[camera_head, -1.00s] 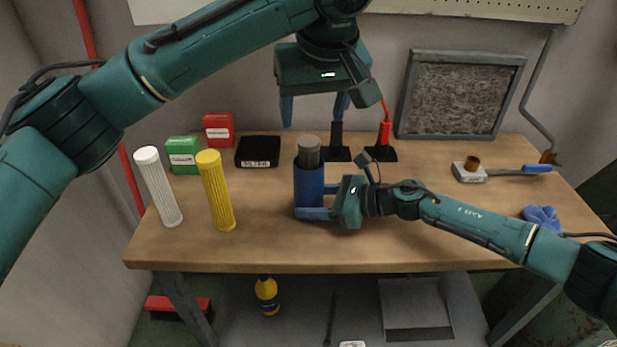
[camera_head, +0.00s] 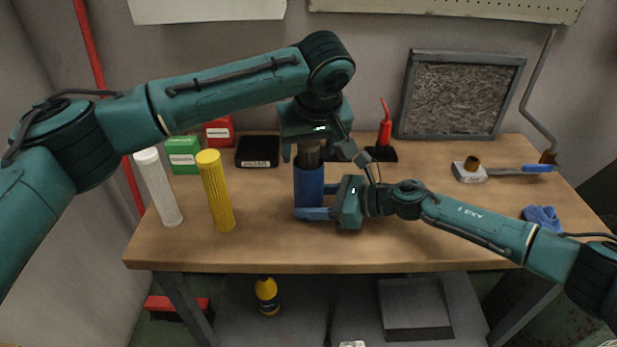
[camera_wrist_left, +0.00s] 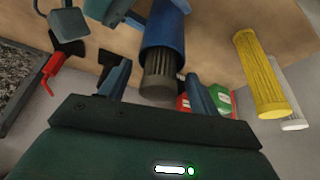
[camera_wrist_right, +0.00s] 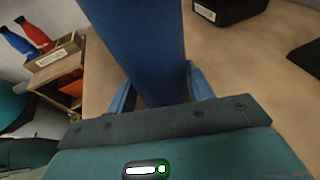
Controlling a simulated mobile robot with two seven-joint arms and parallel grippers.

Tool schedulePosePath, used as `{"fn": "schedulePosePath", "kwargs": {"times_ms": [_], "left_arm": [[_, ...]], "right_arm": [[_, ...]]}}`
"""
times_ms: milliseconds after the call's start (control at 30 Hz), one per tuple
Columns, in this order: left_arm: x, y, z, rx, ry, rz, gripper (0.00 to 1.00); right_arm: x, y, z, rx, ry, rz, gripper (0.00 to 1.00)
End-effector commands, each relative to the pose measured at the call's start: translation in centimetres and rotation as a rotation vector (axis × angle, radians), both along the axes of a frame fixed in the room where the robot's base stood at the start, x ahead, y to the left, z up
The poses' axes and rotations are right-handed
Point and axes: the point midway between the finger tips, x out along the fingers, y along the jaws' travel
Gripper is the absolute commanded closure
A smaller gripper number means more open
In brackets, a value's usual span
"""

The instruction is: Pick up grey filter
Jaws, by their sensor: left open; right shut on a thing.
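The grey filter (camera_head: 309,155) is a ribbed cylinder standing in the top of a blue cylindrical housing (camera_head: 309,187) on the workbench. Only its upper end shows; the rest is hidden inside the housing. My left gripper (camera_head: 308,156) is open, pointing down, with its fingers on either side of the filter top. In the left wrist view the grey filter (camera_wrist_left: 159,78) sticks out of the housing between the open fingers. My right gripper (camera_head: 318,202) is shut around the lower part of the blue housing, which also fills the right wrist view (camera_wrist_right: 140,45).
A yellow filter (camera_head: 215,190) and a white filter (camera_head: 159,187) stand at the left of the bench.

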Motion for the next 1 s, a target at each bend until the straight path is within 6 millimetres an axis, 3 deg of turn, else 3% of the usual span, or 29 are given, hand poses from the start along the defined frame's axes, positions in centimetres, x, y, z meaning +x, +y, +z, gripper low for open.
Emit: {"fn": "schedulePosePath", "kwargs": {"times_ms": [100,800,1000], "left_arm": [[-0.01,0.02,0.0,0.0,0.0,0.0,0.38],[-0.03,0.01,0.02,0.0,0.001,0.0,0.96],[-0.02,0.01,0.06,0.0,0.0,0.0,0.98]], "right_arm": [[-0.02,0.0,-0.07,-0.001,0.0,0.0,0.61],[-0.03,0.0,-0.08,-0.001,0.0,0.0,0.61],[-0.03,0.0,-0.07,-0.001,0.0,0.0,0.61]]}}
